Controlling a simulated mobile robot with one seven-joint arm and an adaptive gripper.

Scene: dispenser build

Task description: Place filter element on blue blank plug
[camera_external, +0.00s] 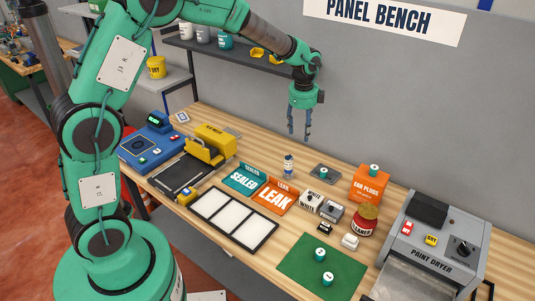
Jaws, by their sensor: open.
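My gripper (299,134) hangs fingers-down above the back of the wooden bench, open and empty, apart from everything on it. Below it stands a small upright white-and-blue cylinder (288,166), perhaps the filter element; I cannot tell for sure. To its right a small white-and-teal piece (323,172) sits on a dark grey plate (332,178). Similar pieces sit on the orange ear plugs box (370,187) and on the green mat, one toward the back (320,254) and one nearer the front (328,279). I cannot tell which thing is the blue blank plug.
Sealed (243,180) and leak (274,197) signs, a white three-panel tray (233,219) and a red jar (364,221) crowd the middle. A paint dryer (428,240) stands right, a yellow-black machine (213,143) left. A shelf (236,56) is behind the arm.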

